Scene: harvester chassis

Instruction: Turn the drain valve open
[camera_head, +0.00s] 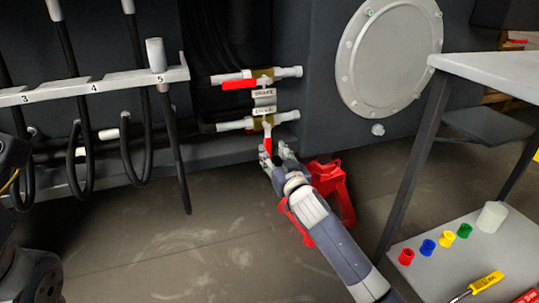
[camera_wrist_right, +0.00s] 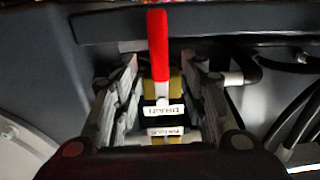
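The drain valve is the lower of two brass valves on the dark chassis wall, with a label beside its body (camera_head: 266,122). Its red handle (camera_head: 268,140) hangs straight down, across the horizontal pipe. My right gripper (camera_head: 276,155) is at this handle with its fingers apart. In the right wrist view the red handle (camera_wrist_right: 158,45) stands between and beyond the two open fingers (camera_wrist_right: 165,80), with a gap on each side; the DRAIN label (camera_wrist_right: 163,112) shows upside down. The upper valve's red handle (camera_head: 232,84) lies along its pipe. My left gripper does not show.
A numbered rail (camera_head: 110,84) with hanging hoses is at the left. A red stand (camera_head: 336,190) is on the floor close to my right wrist. A cart (camera_head: 485,255) at the right holds colored caps and a yellow-handled tool. A round cover (camera_head: 390,55) is on the wall.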

